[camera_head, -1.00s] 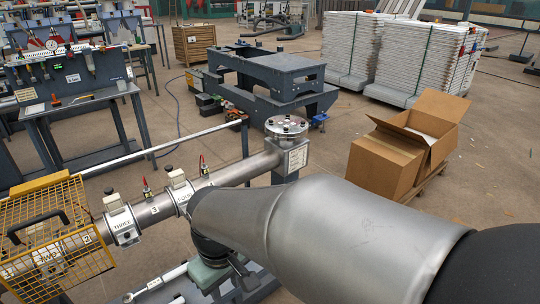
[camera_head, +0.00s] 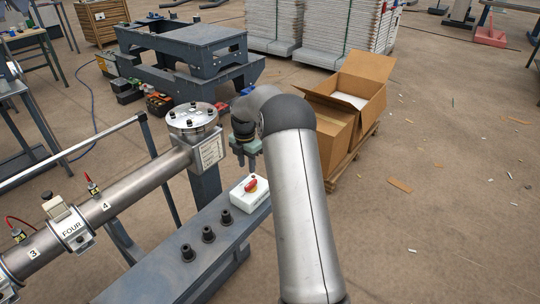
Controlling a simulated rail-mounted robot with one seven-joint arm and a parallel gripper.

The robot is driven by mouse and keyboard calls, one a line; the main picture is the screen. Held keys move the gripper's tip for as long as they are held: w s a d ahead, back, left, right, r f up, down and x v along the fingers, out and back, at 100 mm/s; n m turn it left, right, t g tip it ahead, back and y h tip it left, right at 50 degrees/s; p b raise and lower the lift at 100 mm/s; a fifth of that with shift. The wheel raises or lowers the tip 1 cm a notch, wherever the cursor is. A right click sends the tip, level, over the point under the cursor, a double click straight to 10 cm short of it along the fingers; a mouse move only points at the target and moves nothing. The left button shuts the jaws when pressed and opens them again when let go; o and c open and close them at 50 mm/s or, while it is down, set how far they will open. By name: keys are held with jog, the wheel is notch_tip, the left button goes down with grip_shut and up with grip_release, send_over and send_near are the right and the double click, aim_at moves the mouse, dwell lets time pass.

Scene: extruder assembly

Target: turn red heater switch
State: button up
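The red heater switch (camera_head: 251,185) is a small red knob on top of a white box (camera_head: 243,198). The box sits on the grey bench (camera_head: 215,238) near its far right end, beside the extruder barrel's flange. My gripper (camera_head: 246,167) points down just above and slightly behind the switch, apart from it as far as I can see. Its fingers are small and dark here, so whether they are open or shut is unclear. No held object shows.
The steel extruder barrel (camera_head: 120,203) runs along the left to a round bolted flange (camera_head: 192,117). Several black knobs (camera_head: 208,234) stand on the bench in front of the white box. An open cardboard box (camera_head: 352,95) stands behind right. The floor at right is mostly clear.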

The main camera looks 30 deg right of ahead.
aim_at(251, 183)
jog(key=shift+w+d+f, duration=0.25)
jog(key=shift+d+f, duration=0.25)
jog(key=shift+d, duration=0.25)
notch_tip(251, 183, down, 8)
jog(key=b, duration=0.5)
jog(key=shift+a+r, duration=0.1)
jog(key=shift+r, duration=0.15)
jog(key=shift+f, duration=0.1)
grip_shut()
